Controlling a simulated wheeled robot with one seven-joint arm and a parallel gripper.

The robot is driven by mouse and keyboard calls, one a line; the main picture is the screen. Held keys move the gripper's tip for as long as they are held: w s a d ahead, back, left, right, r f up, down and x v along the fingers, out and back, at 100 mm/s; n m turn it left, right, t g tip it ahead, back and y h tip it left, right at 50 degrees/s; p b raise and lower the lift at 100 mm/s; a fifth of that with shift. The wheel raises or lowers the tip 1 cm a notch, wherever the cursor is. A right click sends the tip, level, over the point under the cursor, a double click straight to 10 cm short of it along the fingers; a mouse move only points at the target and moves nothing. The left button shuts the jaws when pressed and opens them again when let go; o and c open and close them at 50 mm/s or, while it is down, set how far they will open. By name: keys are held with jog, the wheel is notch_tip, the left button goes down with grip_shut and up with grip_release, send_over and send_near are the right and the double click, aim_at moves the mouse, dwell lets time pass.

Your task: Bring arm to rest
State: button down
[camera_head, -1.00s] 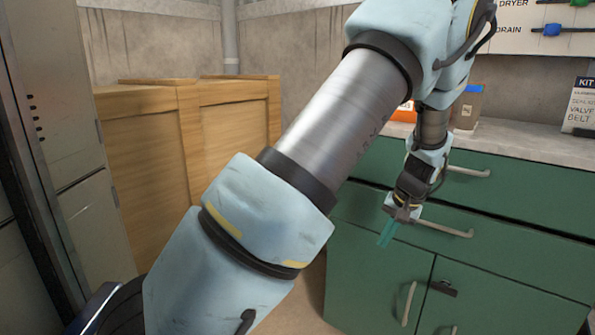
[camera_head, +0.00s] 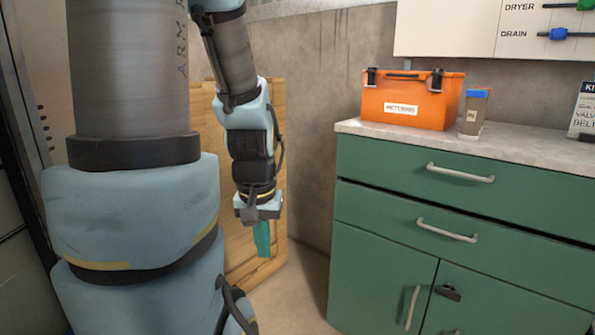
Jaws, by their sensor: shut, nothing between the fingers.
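My gripper (camera_head: 262,240) hangs at the end of my arm, left of the green cabinet, with its teal fingers pointing down. The fingers are together and hold nothing. It is apart from the cabinet, and in the picture it lies in front of the wooden crate. My upper arm links fill the left of the view and hide much of what is behind them.
The green cabinet (camera_head: 390,240) with drawers and doors stands at the right. On its counter are an orange toolbox (camera_head: 410,100), a blue-topped container (camera_head: 474,112) and a sign (camera_head: 585,110). A wooden crate (camera_head: 278,225) is behind my arm. Some floor (camera_head: 300,295) shows between.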

notch_tip(320, 180, up, 18)
jog(key=p, duration=1.7)
jog(key=shift+r, duration=0.2)
